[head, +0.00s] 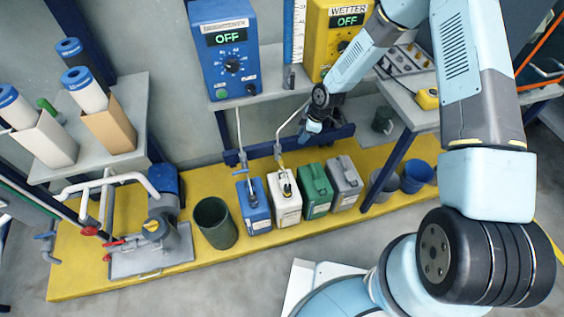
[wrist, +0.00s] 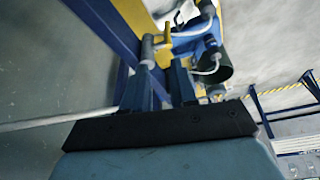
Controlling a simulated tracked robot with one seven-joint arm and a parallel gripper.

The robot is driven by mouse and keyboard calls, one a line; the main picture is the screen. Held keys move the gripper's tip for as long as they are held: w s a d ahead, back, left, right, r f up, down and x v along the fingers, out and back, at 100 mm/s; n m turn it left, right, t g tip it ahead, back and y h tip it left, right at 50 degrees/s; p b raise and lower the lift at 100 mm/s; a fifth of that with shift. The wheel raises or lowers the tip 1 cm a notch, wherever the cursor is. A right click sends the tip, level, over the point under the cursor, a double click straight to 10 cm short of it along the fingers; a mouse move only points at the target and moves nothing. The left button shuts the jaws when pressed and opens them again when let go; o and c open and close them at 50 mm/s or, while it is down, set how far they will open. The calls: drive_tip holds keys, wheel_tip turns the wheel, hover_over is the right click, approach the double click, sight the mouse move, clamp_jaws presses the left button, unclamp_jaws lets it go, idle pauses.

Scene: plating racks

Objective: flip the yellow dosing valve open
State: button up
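A yellow valve handle (wrist: 166,40) shows in the wrist view, just beyond my fingertips, beside a grey pipe fitting (wrist: 147,50). My gripper (wrist: 162,66) has its two dark fingers apart, with a gap between them and nothing clearly held. The handle is ahead of the fingers, and I cannot tell whether they touch the fitting. In the head view my gripper (head: 309,131) is below the yellow WETTER box (head: 338,47), above the canisters. The valve is not clearly visible there; my wrist hides that area.
Blue (head: 254,208), white (head: 284,200), green (head: 315,192) and grey (head: 344,184) canisters stand below on the yellow platform (head: 90,280). A blue frame rail (head: 250,152) runs behind my gripper.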

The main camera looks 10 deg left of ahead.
drive_tip(key=n, duration=0.1)
approach(282, 165)
drive_tip(key=shift+g+y, duration=0.3)
drive_tip(key=x, duration=0.6)
drive_tip(key=w+x, duration=0.1)
drive_tip(key=x, duration=0.2)
drive_tip(key=shift+a+f, duration=0.15)
drive_tip(key=shift+f, duration=0.25)
drive_tip(key=shift+c, duration=0.4)
clamp_jaws()
